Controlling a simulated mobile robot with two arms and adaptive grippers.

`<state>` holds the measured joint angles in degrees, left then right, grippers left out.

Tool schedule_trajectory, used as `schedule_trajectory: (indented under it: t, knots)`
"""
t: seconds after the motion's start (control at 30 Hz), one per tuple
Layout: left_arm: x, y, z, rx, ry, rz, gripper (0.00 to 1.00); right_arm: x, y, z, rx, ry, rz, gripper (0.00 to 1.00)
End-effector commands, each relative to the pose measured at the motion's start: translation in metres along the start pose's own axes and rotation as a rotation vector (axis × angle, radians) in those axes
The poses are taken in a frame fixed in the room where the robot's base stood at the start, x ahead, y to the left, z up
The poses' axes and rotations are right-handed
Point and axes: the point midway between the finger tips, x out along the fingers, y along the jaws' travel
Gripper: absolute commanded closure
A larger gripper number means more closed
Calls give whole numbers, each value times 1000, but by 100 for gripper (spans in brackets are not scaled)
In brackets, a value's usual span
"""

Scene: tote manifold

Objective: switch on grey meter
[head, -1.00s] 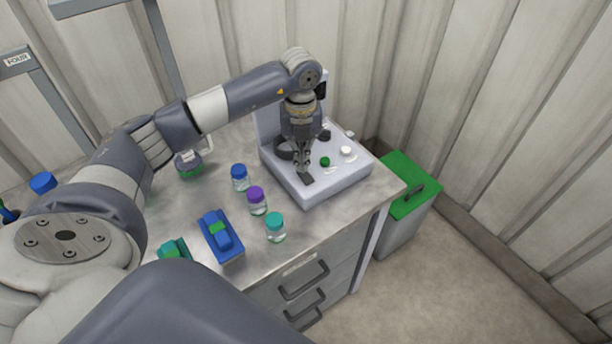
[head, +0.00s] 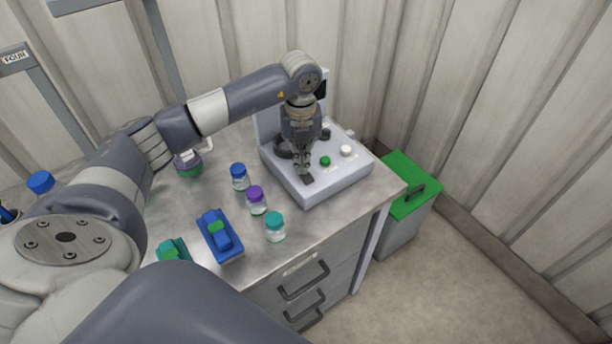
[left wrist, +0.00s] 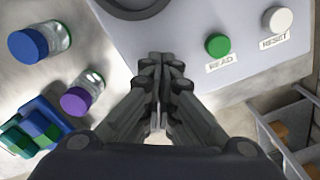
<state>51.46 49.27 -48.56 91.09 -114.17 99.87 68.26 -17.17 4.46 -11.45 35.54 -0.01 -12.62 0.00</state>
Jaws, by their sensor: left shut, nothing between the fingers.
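The grey meter (head: 335,188) stands at the right end of the bench in the head view, and its light panel fills the upper part of the left wrist view (left wrist: 190,50). It has a green READ button (head: 325,161), also in the left wrist view (left wrist: 218,45), and a white RESET button (head: 347,151), also there (left wrist: 277,20). My left gripper (head: 306,178) is shut and empty, pointing down over the meter's front left part; in the left wrist view its fingertips (left wrist: 160,60) are left of the green button. A power switch cannot be made out; the fingers cover part of the panel. My right gripper is out of view.
Jars with blue (head: 238,171), purple (head: 257,194) and teal (head: 275,220) lids stand left of the meter. A blue device with a green top (head: 220,238) lies nearer. A green-lidded bin (head: 408,180) stands beyond the bench's right edge.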

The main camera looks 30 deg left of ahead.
Motion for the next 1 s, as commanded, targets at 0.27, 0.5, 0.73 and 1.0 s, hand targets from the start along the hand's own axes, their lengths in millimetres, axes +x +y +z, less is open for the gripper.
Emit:
schedule_trajectory:
  t: [0.27, 0.5, 0.73, 1.0]
  knots:
    - [5, 0, 0, 0, 0, 0, 100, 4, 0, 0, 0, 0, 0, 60]
    - [9, 0, 0, 0, 0, 0, 100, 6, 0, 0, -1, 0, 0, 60]
    - [12, 0, 0, 0, 0, 0, 100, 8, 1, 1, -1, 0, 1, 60]
    - [15, 0, -1, 1, 2, 1, 100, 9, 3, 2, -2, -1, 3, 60]
